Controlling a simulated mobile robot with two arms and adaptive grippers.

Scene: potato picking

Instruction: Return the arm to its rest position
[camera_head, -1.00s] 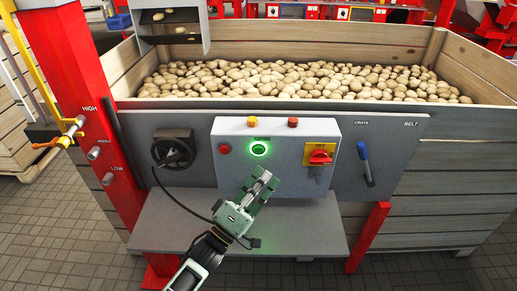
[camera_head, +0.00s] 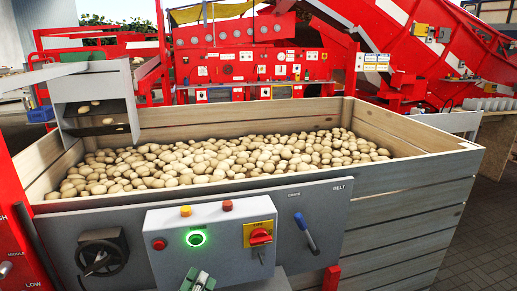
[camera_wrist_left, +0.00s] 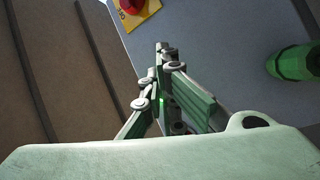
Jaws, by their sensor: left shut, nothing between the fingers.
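My left gripper (camera_head: 197,279) shows only by its fingertips at the bottom edge of the head view, below the lit green button (camera_head: 196,238) on the grey control box (camera_head: 165,266). In the left wrist view its green fingers (camera_wrist_left: 163,85) are shut and empty. A green cylindrical button (camera_wrist_left: 292,62) stands at the right of that view, apart from the fingers, and a red switch on a yellow plate (camera_wrist_left: 143,18) shows at the top. The rest of my left arm is out of the head view. My right gripper is in neither view.
A wooden crate (camera_head: 415,135) full of potatoes (camera_head: 225,158) stands behind the panel. A black knob (camera_head: 100,254) and a blue-handled lever (camera_head: 303,228) stick out of the panel. A grey chute (camera_head: 95,100) drops potatoes at the left. Red machinery (camera_head: 250,65) stands behind.

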